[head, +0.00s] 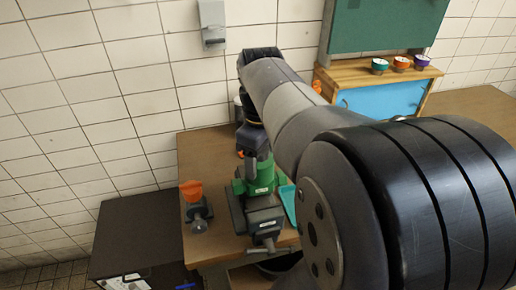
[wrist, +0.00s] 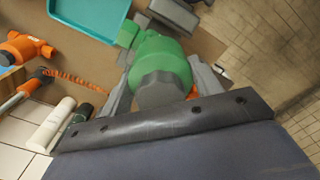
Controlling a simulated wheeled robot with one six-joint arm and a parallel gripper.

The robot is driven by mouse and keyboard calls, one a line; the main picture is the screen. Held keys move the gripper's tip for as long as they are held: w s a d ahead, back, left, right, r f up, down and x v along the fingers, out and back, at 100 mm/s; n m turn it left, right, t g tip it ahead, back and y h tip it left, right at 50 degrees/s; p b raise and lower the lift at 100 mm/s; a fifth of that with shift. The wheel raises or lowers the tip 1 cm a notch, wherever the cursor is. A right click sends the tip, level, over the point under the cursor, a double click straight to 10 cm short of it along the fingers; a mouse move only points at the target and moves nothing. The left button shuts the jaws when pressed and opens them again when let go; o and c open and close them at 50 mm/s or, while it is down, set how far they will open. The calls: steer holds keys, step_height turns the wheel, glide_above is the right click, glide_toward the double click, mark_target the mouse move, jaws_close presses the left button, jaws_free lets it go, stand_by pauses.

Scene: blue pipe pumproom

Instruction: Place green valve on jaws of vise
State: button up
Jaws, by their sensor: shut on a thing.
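The green valve (head: 262,174) is between the fingers of my gripper (head: 256,152), directly above or at the vise (head: 262,217) in the head view. In the wrist view the green valve (wrist: 160,58) fills the space between the two grey fingers of my gripper (wrist: 160,88), which is shut on it. Part of the grey vise (wrist: 174,14) shows just beyond the valve. I cannot tell whether the valve touches the jaws, as the valve and my arm hide the contact.
A grey valve with an orange top (head: 193,194) stands left of the vise on the wooden table (head: 200,150). A teal tray (wrist: 92,14) lies beside the vise. An orange fitting (wrist: 25,47), a coiled orange hose (wrist: 80,83) and a white bottle (wrist: 50,124) are at the wrist view's left.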

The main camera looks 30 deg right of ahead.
mark_target(260, 180)
steer(key=shift+f+b, duration=2.75)
steer(key=shift+f, duration=0.35)
steer(key=shift+f+b, duration=0.35)
steer(key=shift+f, duration=0.25)
steer(key=o, duration=1.8)
step_height(260, 180, up, 11)
steer(key=shift+f, duration=0.1)
